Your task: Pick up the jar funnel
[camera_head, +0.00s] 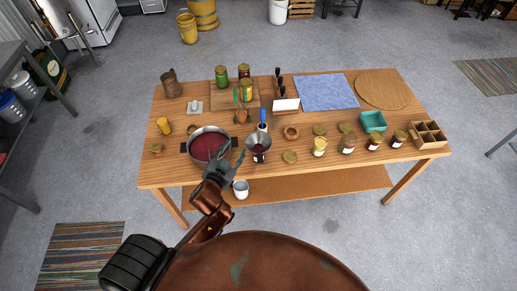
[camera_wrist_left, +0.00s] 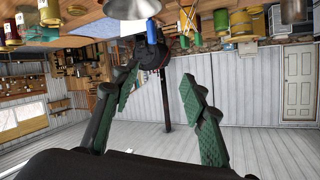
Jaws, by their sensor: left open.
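The jar funnel (camera_head: 258,140) is a grey metal cone sitting in the mouth of a jar (camera_head: 259,157) with dark red contents, near the table's front edge. It also shows at the top of the upside-down left wrist view (camera_wrist_left: 132,8). My left gripper (camera_head: 237,151) is open, with nothing between its fingers, just left of the funnel and between it and the pot. Its green-padded fingers (camera_wrist_left: 158,78) stand well apart in the left wrist view. My right gripper is not in view.
A large pot (camera_head: 209,147) of dark red contents stands left of the funnel. A blue-handled tool (camera_head: 262,118) is just behind it. A small wooden bowl (camera_head: 291,133) and several filled jars (camera_head: 320,146) are to the right.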

